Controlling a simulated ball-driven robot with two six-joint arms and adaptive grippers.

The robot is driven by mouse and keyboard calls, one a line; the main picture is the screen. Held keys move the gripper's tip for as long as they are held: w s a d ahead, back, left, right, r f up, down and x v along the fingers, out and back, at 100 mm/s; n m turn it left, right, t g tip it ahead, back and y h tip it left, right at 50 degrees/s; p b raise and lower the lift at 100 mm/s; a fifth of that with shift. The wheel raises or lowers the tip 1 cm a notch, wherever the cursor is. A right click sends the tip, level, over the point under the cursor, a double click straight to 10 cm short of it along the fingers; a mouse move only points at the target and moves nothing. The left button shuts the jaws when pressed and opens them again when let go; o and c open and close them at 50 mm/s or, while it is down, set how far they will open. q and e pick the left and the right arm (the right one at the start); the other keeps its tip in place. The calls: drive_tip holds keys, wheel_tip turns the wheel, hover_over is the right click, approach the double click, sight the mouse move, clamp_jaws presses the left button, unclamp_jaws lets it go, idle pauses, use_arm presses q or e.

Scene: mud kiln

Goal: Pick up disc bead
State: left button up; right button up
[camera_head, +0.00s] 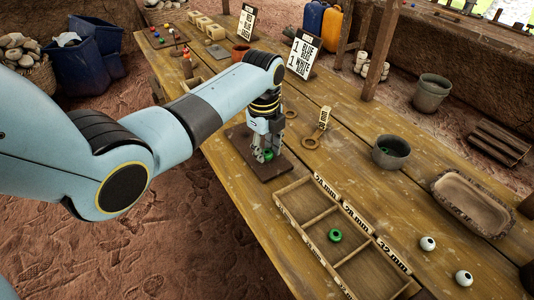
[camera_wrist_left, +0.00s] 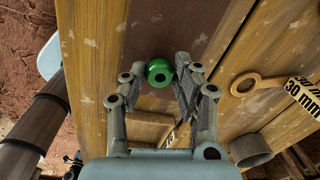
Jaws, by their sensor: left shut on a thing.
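My left gripper (camera_head: 267,157) points down over a dark brown board (camera_head: 246,150) on the wooden table. It is shut on a green bead (camera_head: 268,154), which shows between the fingertips. In the left wrist view the round green bead (camera_wrist_left: 159,72), with a dark hole, sits between the two fingers of the left gripper (camera_wrist_left: 160,78). Whether the bead touches the board is hard to tell. Another green disc bead (camera_head: 335,235) lies in the middle compartment of the wooden sorting tray (camera_head: 304,226). My right gripper is not in view.
The tray carries 24 mm, 28 mm and 32 mm labels. Two white eye beads (camera_head: 428,243) lie near the right edge.

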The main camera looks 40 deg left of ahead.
sight(267, 154)
use_arm(q)
drive_tip(key=shift+r, duration=0.55)
wheel_tip(267, 154, up, 3)
drive_tip(key=shift+f, duration=0.15)
drive_tip(key=s+d+r, duration=0.5)
drive_tip(key=d+r, duration=0.2)
drive_tip(key=d, duration=0.3)
drive_tip(key=shift+s+p, duration=0.3)
drive_tip(key=shift+s, duration=0.1)
drive_tip(key=shift+r, duration=0.15)
drive_tip(key=shift+r+p, duration=0.45)
drive_tip(key=shift+p, duration=0.75)
